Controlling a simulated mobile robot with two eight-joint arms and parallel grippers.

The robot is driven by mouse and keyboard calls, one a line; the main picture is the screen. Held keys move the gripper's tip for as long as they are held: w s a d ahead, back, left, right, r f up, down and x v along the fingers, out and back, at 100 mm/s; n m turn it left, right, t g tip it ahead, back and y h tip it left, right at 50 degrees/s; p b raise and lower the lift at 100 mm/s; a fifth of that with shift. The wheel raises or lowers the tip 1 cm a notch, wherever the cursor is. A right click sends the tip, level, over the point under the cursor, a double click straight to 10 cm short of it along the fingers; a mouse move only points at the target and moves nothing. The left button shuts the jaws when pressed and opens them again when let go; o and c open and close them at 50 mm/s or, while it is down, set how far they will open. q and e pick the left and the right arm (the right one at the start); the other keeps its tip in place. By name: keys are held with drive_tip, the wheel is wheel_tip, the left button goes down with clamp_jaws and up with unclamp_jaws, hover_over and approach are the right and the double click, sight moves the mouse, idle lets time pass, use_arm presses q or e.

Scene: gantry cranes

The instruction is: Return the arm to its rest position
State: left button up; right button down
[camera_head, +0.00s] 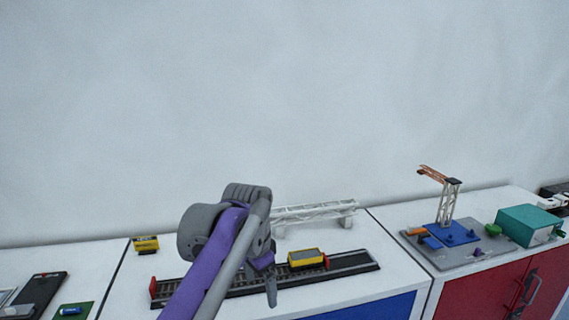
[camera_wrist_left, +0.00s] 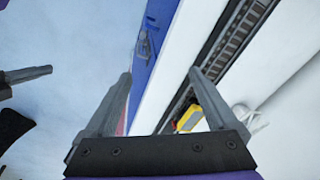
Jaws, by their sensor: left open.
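My left arm comes up from the bottom of the head view, and its gripper (camera_head: 268,282) points down in front of the track. In the left wrist view the left gripper (camera_wrist_left: 165,78) has its two grey fingers wide apart with nothing between them. A dark grey finger-like part (camera_wrist_left: 25,75) with a bit of purple shows at the left edge of that view. It looks like part of my right gripper, but its opening cannot be made out. The right arm does not show in the head view.
A black track (camera_head: 345,265) carries a yellow wagon (camera_head: 305,258) close to my left gripper. A white gantry (camera_head: 312,211) stands behind it. A yellow block (camera_head: 146,244) is at left. A crane (camera_head: 447,205) and a green box (camera_head: 527,226) stand on the right cabinet.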

use_arm(q)
drive_tip(key=s+a+f+n+t, duration=0.2)
drive_tip(key=s+a+f+n, duration=0.3)
drive_tip(key=s+f, duration=0.4)
drive_tip(key=s+a+f+n+t, duration=0.2)
drive_tip(key=s+a+f+n, duration=0.3)
drive_tip(key=s+f, duration=0.5)
drive_tip(key=shift+s+a+y, duration=0.3)
drive_tip(key=shift+s+a, duration=0.45)
drive_tip(key=shift+a, duration=0.5)
drive_tip(key=shift+f, duration=0.1)
